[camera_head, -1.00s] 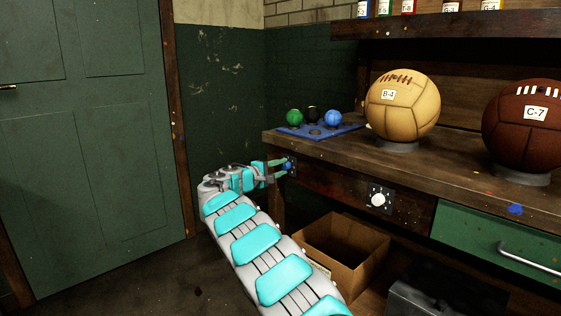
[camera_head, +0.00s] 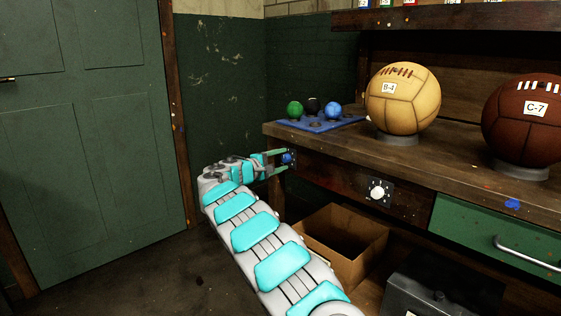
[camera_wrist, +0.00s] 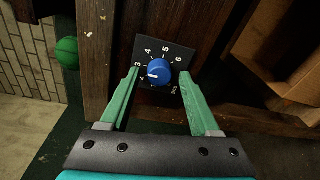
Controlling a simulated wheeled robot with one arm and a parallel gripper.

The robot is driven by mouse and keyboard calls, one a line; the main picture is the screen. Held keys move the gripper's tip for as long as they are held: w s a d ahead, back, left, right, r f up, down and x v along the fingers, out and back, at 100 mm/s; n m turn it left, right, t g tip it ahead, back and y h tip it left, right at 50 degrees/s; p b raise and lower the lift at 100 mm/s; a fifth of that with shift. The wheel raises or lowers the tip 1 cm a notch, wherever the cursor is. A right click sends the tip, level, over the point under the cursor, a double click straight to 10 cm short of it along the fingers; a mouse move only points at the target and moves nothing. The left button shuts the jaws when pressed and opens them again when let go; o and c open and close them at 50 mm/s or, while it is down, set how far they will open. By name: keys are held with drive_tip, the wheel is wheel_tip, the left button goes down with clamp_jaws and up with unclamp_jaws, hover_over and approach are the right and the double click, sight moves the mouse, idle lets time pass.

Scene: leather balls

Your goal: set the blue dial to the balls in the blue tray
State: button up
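The blue dial (camera_head: 287,158) is on the bench front at its left end. In the wrist view the blue dial (camera_wrist: 159,72) sits on a black plate; 3, 4, 5 and 6 are readable. Its white mark points left, near the low numbers; the exact setting is unclear. My gripper (camera_head: 282,161) is at the dial. In the wrist view my gripper (camera_wrist: 160,75) is open, one green finger on each side of the knob, with gaps showing.
A white dial (camera_head: 377,193) is farther right on the bench front. A tan ball (camera_head: 403,105) and a brown ball (camera_head: 525,125) stand on the bench. A cardboard box (camera_head: 345,250) and a dark metal box (camera_head: 440,295) are below. A green ball (camera_wrist: 67,52) shows in the wrist view.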

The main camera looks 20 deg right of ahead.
drive_tip(key=b+v, duration=0.1)
drive_tip(key=v, duration=0.7)
drive_tip(key=shift+w, duration=0.1)
idle(0.5)
